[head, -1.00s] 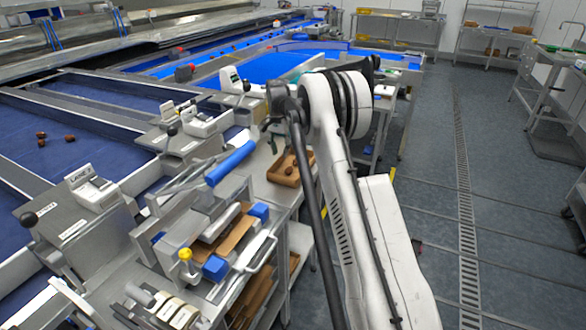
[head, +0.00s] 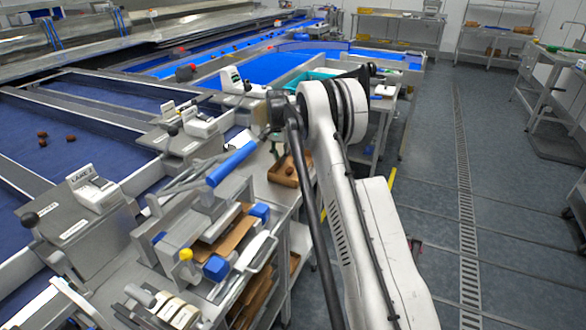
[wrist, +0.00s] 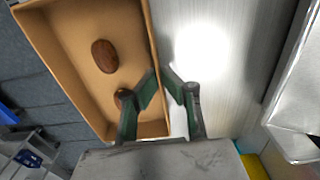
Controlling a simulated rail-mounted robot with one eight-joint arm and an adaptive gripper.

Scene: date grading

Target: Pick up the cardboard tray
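The cardboard tray (wrist: 55,50) is a shallow open box on a metal surface, with brown dates inside. One date (wrist: 104,56) lies clear in it; another (wrist: 123,98) is partly hidden by a finger. I cannot tell whether either touches the wall.
Cardboard pieces (head: 232,237) lie nearer on the bench. Blue conveyor belts (head: 272,66) run behind. A metal edge (wrist: 297,80) rises right in the wrist view. The floor aisle at right is open.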

